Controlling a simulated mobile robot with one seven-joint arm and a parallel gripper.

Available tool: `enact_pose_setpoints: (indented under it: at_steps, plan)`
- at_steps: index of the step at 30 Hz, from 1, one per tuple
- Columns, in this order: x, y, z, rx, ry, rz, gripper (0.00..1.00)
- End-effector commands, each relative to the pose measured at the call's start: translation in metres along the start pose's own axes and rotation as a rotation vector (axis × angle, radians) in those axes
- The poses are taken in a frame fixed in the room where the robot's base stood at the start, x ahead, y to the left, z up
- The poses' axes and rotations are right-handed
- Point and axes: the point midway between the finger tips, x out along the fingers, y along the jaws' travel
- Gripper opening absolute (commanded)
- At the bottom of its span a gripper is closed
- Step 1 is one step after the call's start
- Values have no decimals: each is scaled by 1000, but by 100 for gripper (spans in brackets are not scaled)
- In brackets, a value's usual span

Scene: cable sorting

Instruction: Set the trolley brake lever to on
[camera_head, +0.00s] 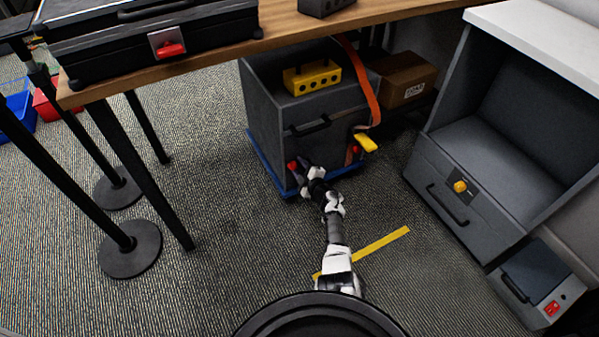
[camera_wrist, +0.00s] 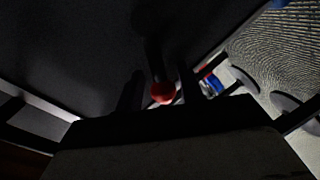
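The trolley is a low blue base (camera_head: 262,165) under a dark grey case (camera_head: 275,130) beneath the desk. A small red part (camera_head: 293,166) shows at its front left, beside my gripper (camera_head: 304,168). In the wrist view, a lever with a round red knob (camera_wrist: 162,93) stands between the two dark fingers of my gripper (camera_wrist: 159,82). The fingers are apart, with visible gaps beside the knob, so the gripper looks open and not clamped. The lever's shaft is dark and hard to make out. I cannot read its on or off marking.
A cardboard box (camera_head: 404,80) stands behind. A grey cabinet (camera_head: 465,195) is at right; black posts (camera_head: 75,150) stand left.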

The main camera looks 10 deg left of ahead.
Motion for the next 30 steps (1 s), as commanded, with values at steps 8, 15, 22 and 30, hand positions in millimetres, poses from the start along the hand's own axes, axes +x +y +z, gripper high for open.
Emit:
enact_pose_setpoints:
  at_steps: [8, 15, 22, 30]
  plan:
    - [3, 1, -1, 0, 1, 0, 38]
    - [3, 1, 0, 0, 1, 0, 17]
    - [3, 0, -1, 0, 1, 0, 0]
    - [3, 2, -1, 11, 5, -1, 0]
